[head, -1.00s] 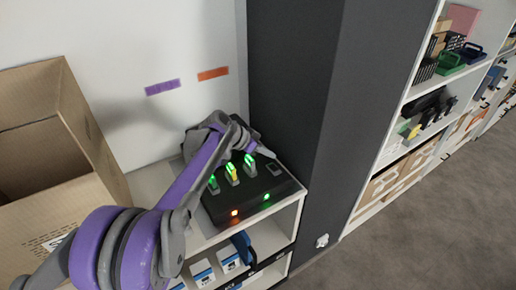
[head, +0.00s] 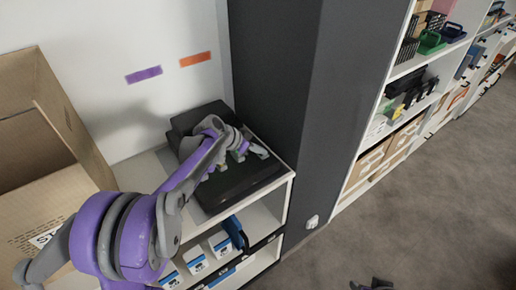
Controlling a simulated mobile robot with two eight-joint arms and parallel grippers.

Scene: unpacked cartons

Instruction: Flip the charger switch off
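The charger (head: 245,183) is a dark box on top of the white shelf unit, against the dark pillar. No lights glow on its front or on the cells standing in it. My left gripper (head: 256,151) is over the charger's right rear part, at the place of the switch. The gripper covers the switch, so its position and any contact are hidden. The finger gap is too small to make out. A dark shape at the bottom edge may be part of my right gripper, but too little shows to be sure.
An open carton (head: 45,165) stands at the left. Small blue-and-white boxes (head: 221,243) sit on the shelf below the charger. The pillar (head: 285,95) rises close on the right. Stocked shelves (head: 378,135) stand beyond it, with open grey floor at the lower right.

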